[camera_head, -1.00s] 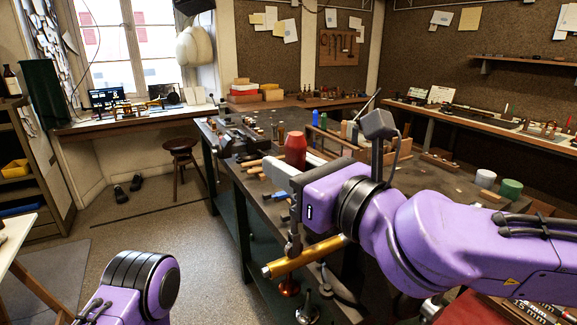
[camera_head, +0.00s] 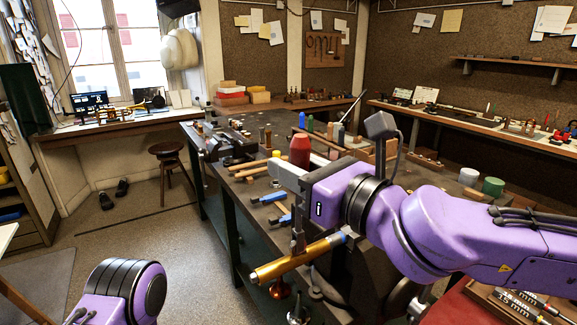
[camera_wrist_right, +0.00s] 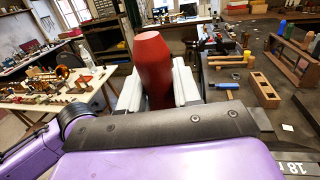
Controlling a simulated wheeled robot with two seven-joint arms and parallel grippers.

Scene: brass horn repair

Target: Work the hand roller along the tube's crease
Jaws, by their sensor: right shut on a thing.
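My right gripper (camera_head: 284,174) is shut on the hand roller, whose red handle (camera_head: 300,149) stands up above the fingers. The red handle (camera_wrist_right: 153,65) also shows between the two pale fingers in the right wrist view. The roller's grey lower part (camera_head: 298,225) reaches down from the fingers to the brass tube (camera_head: 285,267). It meets or overlaps the tube in view; I cannot tell whether it presses on it. The tube lies slanted beside the bench, its free end toward the lower left. I cannot make out the crease. My left gripper is out of view.
The dark bench (camera_head: 245,190) behind the gripper carries blue-handled tools (camera_head: 268,198), wooden handles and a wooden rack. A red-lined tray (camera_head: 480,306) is at the lower right. A stool (camera_head: 168,152) stands on open floor at the left.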

